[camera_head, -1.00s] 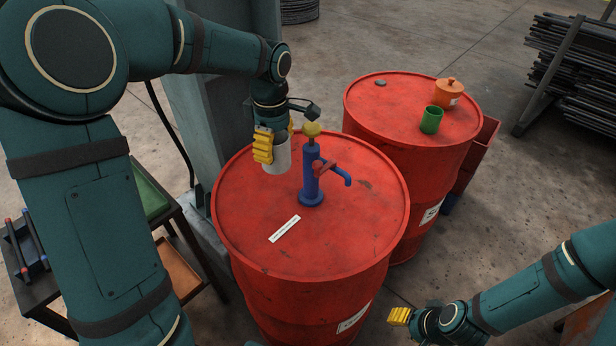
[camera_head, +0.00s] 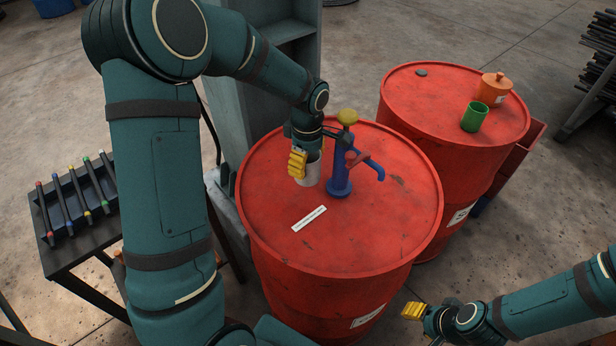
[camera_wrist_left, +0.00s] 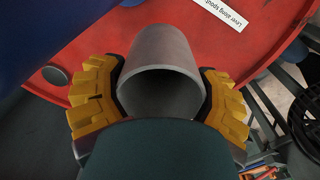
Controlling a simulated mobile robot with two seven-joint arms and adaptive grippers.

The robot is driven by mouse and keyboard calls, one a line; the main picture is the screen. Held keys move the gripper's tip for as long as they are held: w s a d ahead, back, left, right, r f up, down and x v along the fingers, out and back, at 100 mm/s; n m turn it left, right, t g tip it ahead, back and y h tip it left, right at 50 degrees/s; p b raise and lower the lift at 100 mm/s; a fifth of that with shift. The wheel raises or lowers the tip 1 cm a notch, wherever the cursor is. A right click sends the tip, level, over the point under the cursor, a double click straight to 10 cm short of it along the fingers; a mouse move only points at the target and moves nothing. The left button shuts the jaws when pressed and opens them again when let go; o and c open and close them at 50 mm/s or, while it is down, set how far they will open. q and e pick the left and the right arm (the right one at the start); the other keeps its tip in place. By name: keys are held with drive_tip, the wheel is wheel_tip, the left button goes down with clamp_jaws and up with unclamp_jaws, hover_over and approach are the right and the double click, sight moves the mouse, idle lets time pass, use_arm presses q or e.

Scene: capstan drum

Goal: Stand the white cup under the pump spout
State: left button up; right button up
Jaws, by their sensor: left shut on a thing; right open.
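The white cup (camera_head: 309,173), greyish in shade, is held between the yellow fingers of my left gripper (camera_head: 303,164), which is shut on it. The left wrist view also shows the cup (camera_wrist_left: 162,75) gripped from both sides. The blue pump (camera_head: 340,175) with a yellow knob and a red part stands upright on the near red drum (camera_head: 270,215). Its spout (camera_head: 376,168) points right. The cup is left of the pump, on the side away from the spout, low over the drum top; whether it touches cannot be told. My right gripper (camera_head: 411,311) is open and empty, low at the right.
A white label strip (camera_head: 309,218) lies on the near drum top. The far red drum (camera_head: 400,105) carries a green cup (camera_head: 474,117), an orange lidded pot (camera_head: 495,88) and a dark disc (camera_head: 421,72). A grey column stands behind my left arm.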

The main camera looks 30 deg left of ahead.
sight(308, 177)
use_arm(q)
drive_tip(key=shift+f, duration=2.65)
drive_tip(key=shift+f+b, duration=0.1)
drive_tip(key=shift+b, duration=0.3)
drive_tip(key=o, duration=1.1)
